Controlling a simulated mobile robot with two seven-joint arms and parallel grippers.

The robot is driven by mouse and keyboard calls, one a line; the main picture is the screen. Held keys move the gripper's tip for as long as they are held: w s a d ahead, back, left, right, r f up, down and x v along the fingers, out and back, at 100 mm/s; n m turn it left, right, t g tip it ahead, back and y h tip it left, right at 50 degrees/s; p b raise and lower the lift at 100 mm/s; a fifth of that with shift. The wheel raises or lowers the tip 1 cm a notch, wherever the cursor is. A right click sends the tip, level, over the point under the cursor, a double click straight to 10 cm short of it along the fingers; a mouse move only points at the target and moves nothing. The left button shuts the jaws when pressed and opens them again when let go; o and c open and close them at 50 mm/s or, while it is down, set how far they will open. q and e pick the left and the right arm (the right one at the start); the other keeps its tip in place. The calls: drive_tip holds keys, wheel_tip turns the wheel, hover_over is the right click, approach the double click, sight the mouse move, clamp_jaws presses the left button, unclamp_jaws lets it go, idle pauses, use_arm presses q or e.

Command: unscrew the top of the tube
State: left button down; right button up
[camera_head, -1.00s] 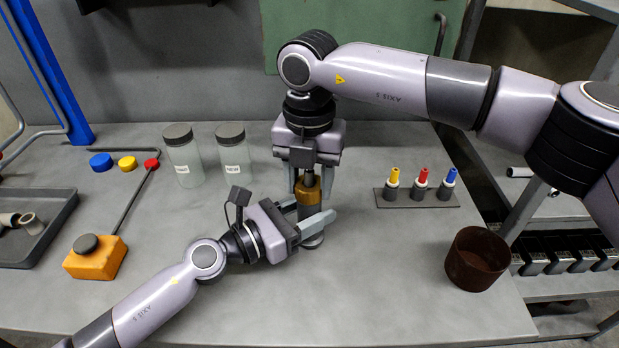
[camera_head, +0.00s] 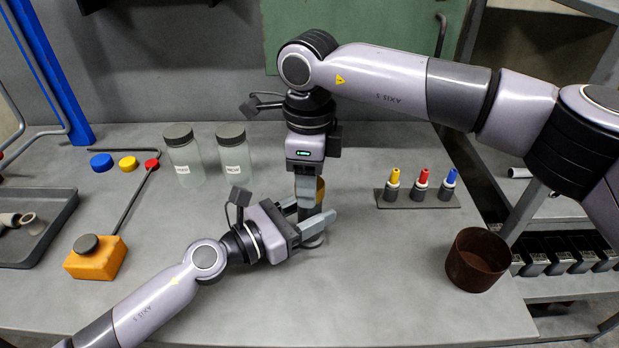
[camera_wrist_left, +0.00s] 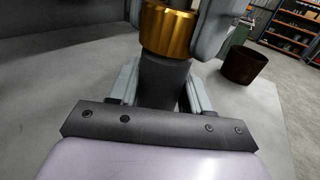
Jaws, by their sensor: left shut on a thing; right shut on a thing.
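The tube (camera_wrist_left: 163,84) stands upright on the table, its dark grey body between the fingers of my left gripper (camera_head: 308,219), which is shut on it. The tube's brass-coloured top (camera_wrist_left: 167,32) sits directly above the dark body in the left wrist view. It also shows as a brown-gold strip (camera_head: 320,188) in the head view. My right gripper (camera_head: 309,190) comes down from above, its fingers shut around the top. The right gripper's fingers hide much of the top in the head view. I cannot tell whether the top has loosened from the body.
A rusty brown bin (camera_head: 477,260) stands at the right. A rack (camera_head: 417,201) holds yellow, red and blue-tipped pieces. Two labelled jars (camera_head: 235,158) stand at the back left, and an orange block (camera_head: 96,260) sits at the left. The front middle of the table is clear.

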drive_tip(key=n, duration=1.4)
drive_tip(key=shift+n, duration=0.3)
drive_tip(key=n, duration=0.5)
drive_tip(key=shift+r, duration=0.25)
drive_tip(key=shift+r, duration=0.95)
drive_tip(key=shift+r, duration=0.1)
